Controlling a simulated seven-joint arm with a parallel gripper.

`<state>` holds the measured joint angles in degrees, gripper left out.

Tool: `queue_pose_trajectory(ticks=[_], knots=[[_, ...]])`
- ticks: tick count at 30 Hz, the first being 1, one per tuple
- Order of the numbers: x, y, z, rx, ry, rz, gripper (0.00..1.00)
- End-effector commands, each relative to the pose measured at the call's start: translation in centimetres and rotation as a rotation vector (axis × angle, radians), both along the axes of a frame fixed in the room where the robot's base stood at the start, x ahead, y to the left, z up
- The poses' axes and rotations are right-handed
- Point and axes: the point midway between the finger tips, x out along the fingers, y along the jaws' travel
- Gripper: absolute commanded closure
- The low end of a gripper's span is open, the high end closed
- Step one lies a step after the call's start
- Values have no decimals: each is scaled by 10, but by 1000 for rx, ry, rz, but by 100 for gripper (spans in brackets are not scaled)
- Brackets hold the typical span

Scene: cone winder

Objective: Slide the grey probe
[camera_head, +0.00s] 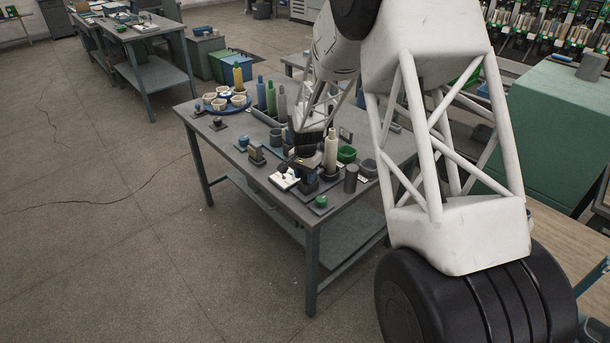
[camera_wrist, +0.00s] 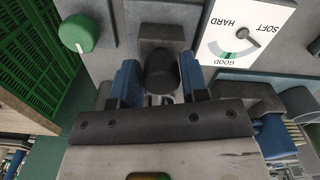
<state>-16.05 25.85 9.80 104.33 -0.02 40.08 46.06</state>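The grey probe (camera_wrist: 162,70) is a dark, rounded block on a grey mount in the wrist view. My gripper (camera_wrist: 160,80) has its two blue fingers on either side of the probe. The fingers are very close to its sides, but I cannot tell whether both touch it. A white gauge card (camera_wrist: 245,35) marked SOFT, HARD and GOOD lies to the right, upside down in this view, with a green patch by GOOD. In the head view my gripper (camera_head: 306,165) is low over the front of the table, by the white gauge (camera_head: 285,178). The arm and gripper hide the probe there.
A green knob (camera_wrist: 78,33) sits left of the probe; it also shows near the table's front corner (camera_head: 320,201). A cream cone (camera_head: 331,150), a dark cylinder (camera_head: 351,180) and a green cup (camera_head: 346,154) stand close on the right. Coloured cones and a blue tray (camera_head: 209,108) stand behind.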

Motion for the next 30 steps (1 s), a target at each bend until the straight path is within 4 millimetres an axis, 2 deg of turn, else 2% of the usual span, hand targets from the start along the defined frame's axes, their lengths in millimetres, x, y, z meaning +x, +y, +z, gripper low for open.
queue_pose_trajectory(ticks=[1, 6, 11, 21, 29, 30], knots=[[0, 1, 0, 0, -1, 0, 73], [1, 1, 0, 1, -2, 1, 99], [0, 3, 0, 2, -3, 2, 100], [-17, 22, 1, 3, -5, 3, 100], [-18, 23, 1, 3, -5, 2, 100], [-18, 23, 1, 3, -5, 2, 64]])
